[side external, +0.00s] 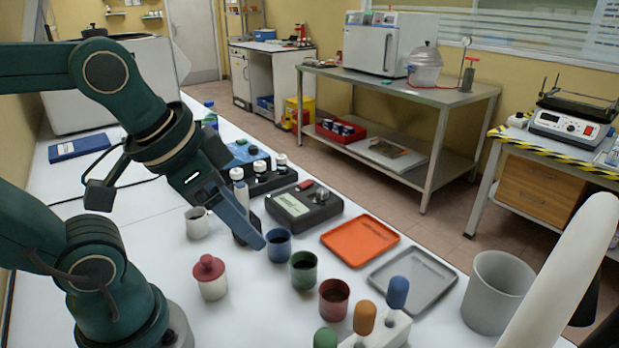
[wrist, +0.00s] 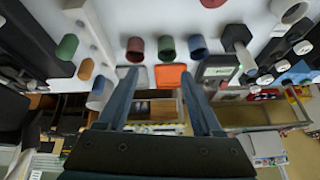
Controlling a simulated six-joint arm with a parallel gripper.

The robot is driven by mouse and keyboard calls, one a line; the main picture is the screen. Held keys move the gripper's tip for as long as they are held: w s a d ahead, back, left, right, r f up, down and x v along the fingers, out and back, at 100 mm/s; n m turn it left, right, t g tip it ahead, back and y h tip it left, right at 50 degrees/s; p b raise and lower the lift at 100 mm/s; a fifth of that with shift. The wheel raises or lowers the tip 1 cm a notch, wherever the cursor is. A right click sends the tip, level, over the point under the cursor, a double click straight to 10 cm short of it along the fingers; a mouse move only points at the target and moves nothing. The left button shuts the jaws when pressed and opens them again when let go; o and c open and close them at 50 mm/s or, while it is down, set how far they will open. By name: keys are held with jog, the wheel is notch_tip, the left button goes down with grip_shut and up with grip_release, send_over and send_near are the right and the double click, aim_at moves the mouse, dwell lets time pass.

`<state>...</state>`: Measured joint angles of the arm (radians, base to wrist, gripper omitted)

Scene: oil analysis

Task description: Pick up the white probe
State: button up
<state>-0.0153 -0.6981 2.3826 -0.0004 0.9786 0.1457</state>
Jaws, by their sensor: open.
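My gripper (side external: 258,238) hangs over the left-middle of the white table, pointing down and right. In the wrist view my gripper (wrist: 158,76) has its two fingers wide apart with nothing between them. A white upright piece (side external: 242,194) stands just behind the gripper, partly hidden by it; it may be the white probe. In the wrist view this white piece (wrist: 246,60) rises from a dark angular base (wrist: 236,36), right of the fingers and outside them. A white rack (side external: 392,331) at the front holds green, orange (side external: 365,318) and blue (side external: 398,292) handled pieces.
Blue (side external: 279,246), green (side external: 303,271) and maroon (side external: 334,300) cups stand in a row near the gripper. A red-lidded jar (side external: 209,278) is left of them. An orange tray (side external: 360,240), grey tray (side external: 412,279), dark meter (side external: 303,207) and grey beaker (side external: 495,291) are to the right.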

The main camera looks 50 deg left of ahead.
jog(key=w+a+r+g, duration=0.1)
jog(key=w+a+r, duration=0.1)
jog(key=w+a, duration=0.25)
jog(key=n+g, duration=0.2)
jog(key=g, duration=0.2)
send_over(240, 186)
jog(key=w+d, duration=0.1)
jog(key=d, duration=0.2)
notch_tip(240, 186, down, 4)
jog(key=a+f, duration=0.1)
jog(key=a+f+n, duration=0.1)
jog(key=a, duration=0.1)
jog(key=shift+s+f, duration=0.3)
jog(key=shift+s, duration=0.1)
jog(key=shift+s+f, duration=0.1)
jog(key=shift+f, duration=2.45)
grip_shut()
